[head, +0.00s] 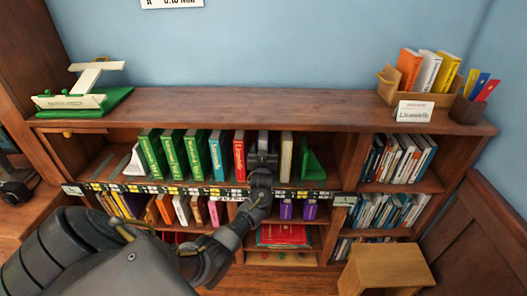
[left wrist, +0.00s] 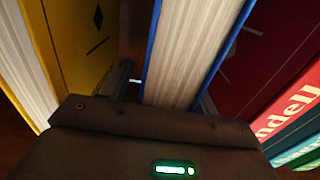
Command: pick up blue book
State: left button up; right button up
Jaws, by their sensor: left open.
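The blue book stands upright in the left wrist view, with blue cover edges around pale pages (left wrist: 178,55). My left gripper (left wrist: 166,88) is open, with one finger on each side of this book; I cannot tell whether either finger touches it. In the head view my left gripper (head: 262,158) is at the upper shelf, between a red book (head: 239,156) and a cream-edged book (head: 286,156). It hides most of the blue book there. My right gripper is not in view.
A yellow book (left wrist: 80,45) and a red book (left wrist: 275,70) stand close on either side in the wrist view. Several green books (head: 170,155) and a teal book (head: 215,155) fill the shelf's left. A green bookend (head: 311,162) stands right. The bookcase top (head: 250,104) is clear mid-span.

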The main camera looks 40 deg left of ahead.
pick_arm(q)
grip_shut()
jog(key=shift+w+r, duration=0.1)
jog(key=shift+w, duration=0.05)
dwell(0.5)
jog(key=shift+a, duration=0.1)
